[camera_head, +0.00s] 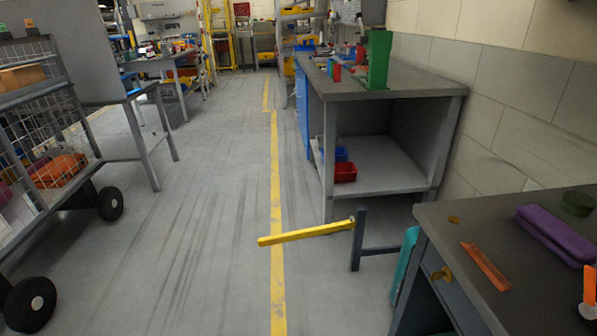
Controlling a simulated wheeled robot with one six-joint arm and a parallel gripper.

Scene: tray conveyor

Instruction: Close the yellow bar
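The yellow bar (303,233) sticks out to the left from the top of a short dark post (358,238), low above the floor. It is roughly level, and its free end hangs over the yellow floor line. A dark crosspiece (381,250) runs from the post to the right, behind the near desk. My gripper does not show in this view.
A near desk (447,222) with a purple case (555,234) stands at the lower right. A workbench (415,78) with an open shelf stands behind the post. A wheeled wire cart (40,120) is at the left. The grey floor (190,230) between is clear.

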